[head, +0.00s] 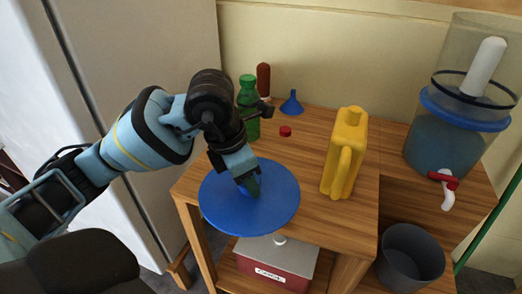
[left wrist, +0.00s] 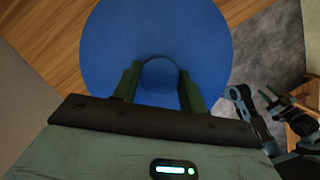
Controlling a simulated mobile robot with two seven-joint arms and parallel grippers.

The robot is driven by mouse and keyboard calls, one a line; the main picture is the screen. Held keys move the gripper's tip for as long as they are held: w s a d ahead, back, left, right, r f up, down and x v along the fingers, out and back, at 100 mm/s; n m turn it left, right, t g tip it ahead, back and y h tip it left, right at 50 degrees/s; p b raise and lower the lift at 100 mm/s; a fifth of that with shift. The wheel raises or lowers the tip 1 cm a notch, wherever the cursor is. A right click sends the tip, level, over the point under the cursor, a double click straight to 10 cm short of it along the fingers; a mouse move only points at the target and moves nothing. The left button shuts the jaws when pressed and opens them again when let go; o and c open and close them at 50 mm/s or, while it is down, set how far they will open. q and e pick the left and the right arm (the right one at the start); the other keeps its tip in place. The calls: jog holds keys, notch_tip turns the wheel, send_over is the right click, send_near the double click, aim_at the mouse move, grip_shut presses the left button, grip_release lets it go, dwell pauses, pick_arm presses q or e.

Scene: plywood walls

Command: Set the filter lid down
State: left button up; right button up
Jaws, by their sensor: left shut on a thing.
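The filter lid (head: 222,206) is a round blue disc with a small knob. My left gripper (head: 249,187) is shut on the knob from above. In the left wrist view, the fingers of the left gripper (left wrist: 157,88) stand on both sides of the knob, and the lid (left wrist: 155,32) fills the upper middle. The lid is roughly level over the front left part of the wooden table (head: 310,215) and reaches past its front edge. I cannot tell whether it touches the tabletop.
A yellow jug (head: 345,155) stands right of the lid. A green bottle (head: 248,95), blue funnel (head: 291,104) and red cap (head: 285,131) are behind. The open-topped water filter (head: 440,145) stands at right above a grey bucket (head: 411,260). A labelled box (head: 290,262) sits below.

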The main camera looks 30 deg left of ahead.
pick_arm(q)
jog(key=w+a, duration=0.6)
jog(key=w+a+f, duration=0.1)
jog(key=w+a, duration=0.2)
jog(key=shift+w+f, duration=0.1)
jog(key=shift+w, duration=0.1)
jog(key=shift+f+b, duration=0.35)
jog(key=shift+f, duration=1.45)
jog(key=shift+f, duration=0.15)
jog(key=o, duration=1)
jog(key=shift+o, duration=0.2)
jog(key=p+v, duration=0.1)
jog(key=v, duration=1.1)
